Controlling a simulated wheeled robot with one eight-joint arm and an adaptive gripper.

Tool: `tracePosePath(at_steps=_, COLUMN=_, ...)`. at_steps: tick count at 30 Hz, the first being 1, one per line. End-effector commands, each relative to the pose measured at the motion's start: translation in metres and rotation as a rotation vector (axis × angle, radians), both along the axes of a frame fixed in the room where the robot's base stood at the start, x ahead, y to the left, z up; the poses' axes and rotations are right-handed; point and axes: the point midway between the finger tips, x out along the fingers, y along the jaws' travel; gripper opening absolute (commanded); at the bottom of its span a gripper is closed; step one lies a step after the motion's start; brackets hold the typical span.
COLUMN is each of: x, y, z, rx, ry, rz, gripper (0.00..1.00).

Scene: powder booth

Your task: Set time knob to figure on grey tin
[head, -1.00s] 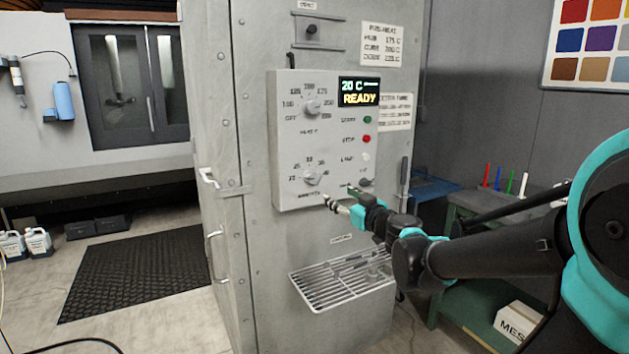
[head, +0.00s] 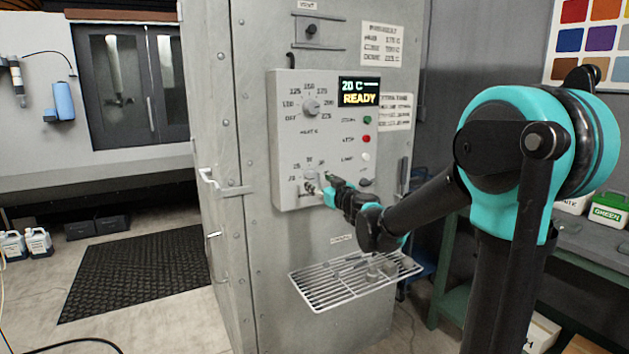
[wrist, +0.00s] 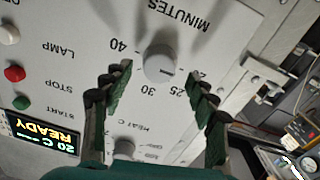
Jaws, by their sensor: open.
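The time knob (wrist: 160,62), marked MINUTES, is a round pale knob on the grey control panel (wrist: 205,45). In the head view the knob (head: 310,187) is the lower one, partly hidden by my gripper (head: 327,192). In the wrist view my gripper (wrist: 160,72) is open, with one fingertip on each side of the knob and visible gaps between. The knob's pointer setting is hard to read. No grey tin with a figure can be made out.
The heat knob (head: 310,107) sits above, beside a display (head: 359,92) reading 20 C READY. Green, red and white buttons line the panel's right side. A wire shelf (head: 335,283) with small grey items juts out below. A green-labelled container (head: 607,210) stands on the right bench.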

Motion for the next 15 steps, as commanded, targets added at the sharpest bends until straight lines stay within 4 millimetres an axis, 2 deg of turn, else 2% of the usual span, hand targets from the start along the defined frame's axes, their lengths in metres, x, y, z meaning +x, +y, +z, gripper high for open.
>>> tracePosePath(at_steps=6, x=0.024, y=0.014, z=0.0, rx=0.0, ry=0.0, rz=-0.001, gripper=0.58)
tracePosePath(at_steps=15, x=0.032, y=0.019, z=0.0, rx=0.0, ry=0.0, rz=-0.001, gripper=0.58)
